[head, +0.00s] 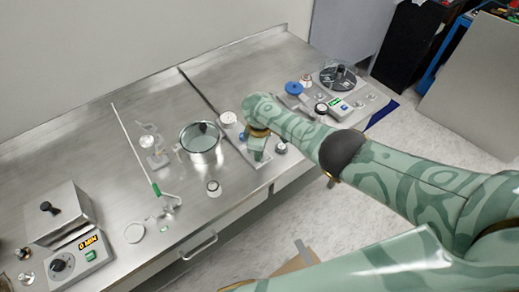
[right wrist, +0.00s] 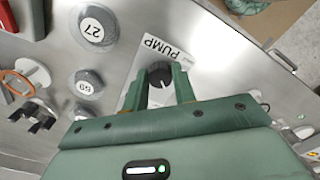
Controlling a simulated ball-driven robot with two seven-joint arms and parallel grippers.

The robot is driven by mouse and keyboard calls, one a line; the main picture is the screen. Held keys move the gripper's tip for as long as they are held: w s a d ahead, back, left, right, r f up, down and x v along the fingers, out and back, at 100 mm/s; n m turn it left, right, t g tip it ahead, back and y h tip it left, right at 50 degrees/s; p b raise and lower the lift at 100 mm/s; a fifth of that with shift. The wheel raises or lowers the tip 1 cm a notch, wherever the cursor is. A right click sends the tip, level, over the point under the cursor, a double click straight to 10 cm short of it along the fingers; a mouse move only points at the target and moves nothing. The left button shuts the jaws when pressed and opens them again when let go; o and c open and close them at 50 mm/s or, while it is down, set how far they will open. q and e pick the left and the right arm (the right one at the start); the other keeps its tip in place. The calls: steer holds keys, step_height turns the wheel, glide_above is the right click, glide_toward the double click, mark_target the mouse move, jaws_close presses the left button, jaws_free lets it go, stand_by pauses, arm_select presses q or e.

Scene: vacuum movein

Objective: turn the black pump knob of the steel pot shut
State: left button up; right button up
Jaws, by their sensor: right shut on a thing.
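The steel pot (head: 201,157) stands on the bench in the head view, with a clear lid and a dark fitting on top. A pale panel (head: 232,159) lies beside its right side. My right gripper (head: 257,156) points down over this panel, to the right of the pot. In the right wrist view, the black pump knob (right wrist: 160,71) sits by a white label reading PUMP (right wrist: 161,47). My right gripper (right wrist: 159,88) is shut on the knob, one finger on each side. In the head view the gripper hides the knob. My left gripper is not in view.
Round weights marked 27 (right wrist: 97,28) and 69 (right wrist: 87,85) stand near the knob. A blue-topped item (head: 294,88) and a black round device (head: 338,77) stand at the back right. The bench's front edge is close.

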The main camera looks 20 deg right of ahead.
steer(key=n, duration=0.4)
steer(key=shift+a+n, duration=0.1)
steer(key=shift+n, duration=1.8)
steer(key=o, duration=1)
steer(key=shift+r, duration=0.1)
step_height(320, 180, up, 16)
steer(key=p, duration=0.9)
